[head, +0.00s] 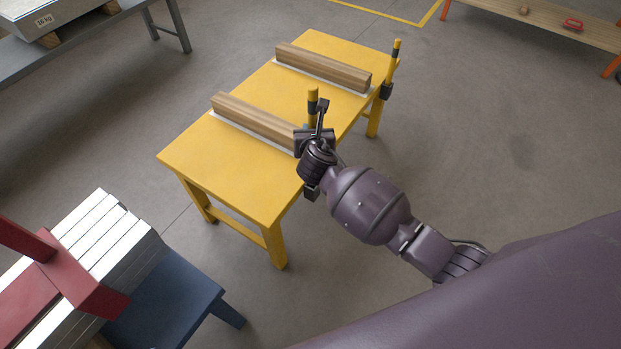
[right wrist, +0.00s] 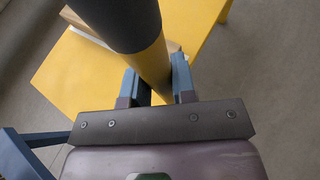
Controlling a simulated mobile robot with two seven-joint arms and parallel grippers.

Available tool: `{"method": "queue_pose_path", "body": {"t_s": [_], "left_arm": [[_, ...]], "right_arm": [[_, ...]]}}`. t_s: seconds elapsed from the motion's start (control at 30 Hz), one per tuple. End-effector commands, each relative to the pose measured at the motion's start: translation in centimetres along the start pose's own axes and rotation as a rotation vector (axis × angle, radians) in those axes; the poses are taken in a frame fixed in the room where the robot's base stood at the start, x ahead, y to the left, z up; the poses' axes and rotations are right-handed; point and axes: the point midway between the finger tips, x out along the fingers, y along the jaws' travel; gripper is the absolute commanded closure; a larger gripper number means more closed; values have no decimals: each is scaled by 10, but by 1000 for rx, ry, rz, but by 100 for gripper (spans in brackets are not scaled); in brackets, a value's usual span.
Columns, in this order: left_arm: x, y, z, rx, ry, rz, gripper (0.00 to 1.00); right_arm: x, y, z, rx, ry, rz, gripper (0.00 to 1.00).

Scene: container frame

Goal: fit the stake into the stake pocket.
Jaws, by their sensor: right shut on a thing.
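My right gripper (head: 315,135) is at the near right edge of the yellow table, shut on a yellow stake (head: 312,95) with a black band. In the right wrist view the stake (right wrist: 155,65) stands between the two fingers (right wrist: 155,85). It looks roughly upright. Its lower end is hidden behind my gripper and arm. A dark stake pocket (head: 311,194) shows partly on the table edge just below my wrist; I cannot tell whether the stake is in it. Another yellow stake (head: 395,62) stands in a black pocket (head: 386,91) at the far right corner. My left gripper is not in view.
The yellow table (head: 215,165) carries two wooden beams (head: 255,118) (head: 322,67) on pale strips. A blue stand (head: 165,300) with white stacked bars and a red frame (head: 75,285) is at lower left. A grey bench (head: 90,45) and a wooden-topped bench (head: 545,20) stand farther off. Floor to the right is clear.

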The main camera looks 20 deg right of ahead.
Motion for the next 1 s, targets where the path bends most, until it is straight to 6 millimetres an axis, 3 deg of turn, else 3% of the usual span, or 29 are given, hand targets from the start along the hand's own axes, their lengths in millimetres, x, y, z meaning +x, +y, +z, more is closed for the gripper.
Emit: {"method": "queue_pose_path", "body": {"t_s": [0.03, 0.4, 0.6, 0.77, 1.0], "left_arm": [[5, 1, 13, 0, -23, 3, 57], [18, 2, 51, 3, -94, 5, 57], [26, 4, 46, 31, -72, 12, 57], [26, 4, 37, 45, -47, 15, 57], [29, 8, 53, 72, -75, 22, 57]], "right_arm": [[7, 0, -23, -4, 13, -1, 100], [36, 0, -97, -5, 16, -1, 100], [46, 0, -119, -4, 10, 0, 100], [49, 0, -120, -2, 2, 0, 100], [58, 0, -150, -4, 11, 1, 100]]}}
